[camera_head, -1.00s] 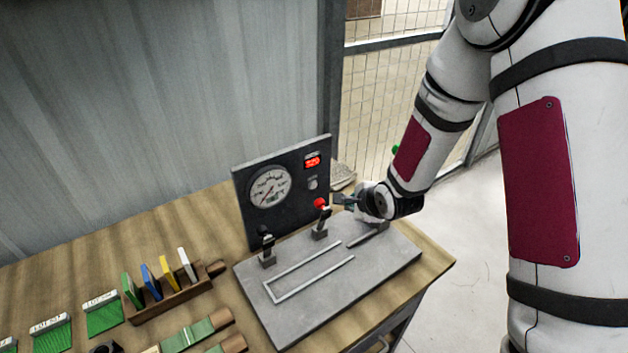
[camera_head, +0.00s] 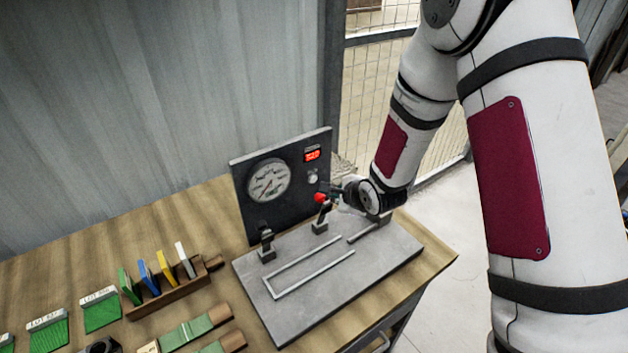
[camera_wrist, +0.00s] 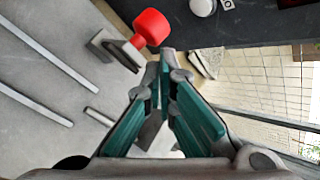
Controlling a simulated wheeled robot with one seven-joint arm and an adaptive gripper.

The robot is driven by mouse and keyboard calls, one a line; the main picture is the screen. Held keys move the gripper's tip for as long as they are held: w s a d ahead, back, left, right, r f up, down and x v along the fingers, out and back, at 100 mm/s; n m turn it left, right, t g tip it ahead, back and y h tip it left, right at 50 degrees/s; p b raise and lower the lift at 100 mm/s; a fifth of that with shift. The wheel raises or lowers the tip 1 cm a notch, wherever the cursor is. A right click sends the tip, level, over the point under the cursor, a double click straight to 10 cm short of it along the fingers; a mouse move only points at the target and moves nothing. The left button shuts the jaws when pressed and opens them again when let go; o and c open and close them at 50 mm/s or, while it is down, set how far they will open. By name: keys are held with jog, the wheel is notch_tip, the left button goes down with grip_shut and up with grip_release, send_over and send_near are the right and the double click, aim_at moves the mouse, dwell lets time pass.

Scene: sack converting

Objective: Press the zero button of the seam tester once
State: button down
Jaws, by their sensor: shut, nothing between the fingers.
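The seam tester has an upright dark panel (camera_head: 284,205) on a grey base plate (camera_head: 320,305). The panel carries a round dial gauge (camera_head: 269,180), a lit red display (camera_head: 312,155) and a pale round button (camera_head: 313,178) below the display. The button shows at the top of the wrist view (camera_wrist: 202,7). A lever with a red ball knob (camera_wrist: 151,27) stands in front of the panel. My gripper (camera_wrist: 165,58) is shut and empty, its tips beside the knob and apart from the button. In the head view, my gripper (camera_head: 336,192) is right of the knob.
A second black clamp (camera_head: 266,245) stands on the plate's left. A wooden rack (camera_head: 175,290) with coloured cards, green lot swatches (camera_head: 101,309) and green-banded pieces (camera_head: 188,332) lie left on the bench. A mesh fence (camera_head: 395,70) stands behind.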

jog(key=shift+w+a+b, duration=0.45)
jog(key=shift+w+a, duration=0.25)
jog(key=shift+w, duration=0.35)
jog(key=shift+w+a+b, duration=0.45)
jog(key=shift+w+a, duration=0.25)
jog(key=shift+w, duration=0.3)
jog(key=shift+w+a, duration=0.2)
jog(key=shift+w, duration=0.15)
jog(key=shift+w+a+b, duration=0.25)
jog(key=shift+w+b, duration=0.1)
dwell(0.9)
jog(key=shift+s, duration=0.1)
jog(key=shift+s+d+p, duration=0.45)
jog(key=shift+s, duration=0.15)
jog(key=shift+s+d+p, duration=0.6)
jog(key=shift+s+d, duration=0.1)
jog(key=shift+s, duration=0.35)
jog(key=shift+s+d+p, duration=0.6)
jog(key=shift+s+d, duration=0.1)
jog(key=shift+s, duration=0.35)
